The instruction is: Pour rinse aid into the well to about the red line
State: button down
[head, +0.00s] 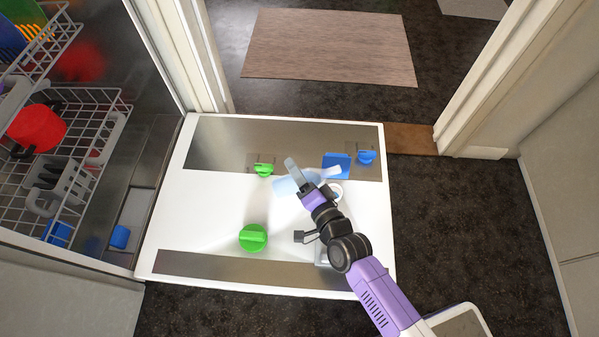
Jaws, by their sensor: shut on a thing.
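The pale blue bottle (288,186) lies tilted almost flat above the white open door (205,215), its narrow pale end (329,172) toward the right. My gripper (299,183) is shut on it from the near side and covers part of it. A round white-rimmed opening (336,190), which looks like the well, lies just right of my gripper, below the bottle's narrow end. The red line and any liquid level cannot be made out. A blue square flap (337,161) stands just behind the narrow end.
A blue knob (366,157) and a small green knob (263,169) sit on the door's far metal strip. A larger green knob (253,237) sits nearer. Loaded wire racks (95,100) stand at the left. The door's left middle is clear.

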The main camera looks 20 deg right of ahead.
jog(key=shift+a+f+m, duration=0.2)
jog(key=shift+a+m, duration=0.1)
jog(key=shift+m, duration=0.2)
dwell(0.4)
jog(key=shift+w+a+f+m+t+y, duration=0.1)
jog(key=shift+a+f+m+t+y, duration=0.25)
jog(key=shift+m, duration=0.55)
jog(key=shift+d, duration=0.1)
jog(key=shift+r+m+t, duration=0.2)
jog(key=shift+m+t, duration=0.15)
jog(key=shift+m, duration=0.15)
jog(key=shift+r+m, duration=0.3)
jog(key=shift+m, duration=0.2)
dwell(5.1)
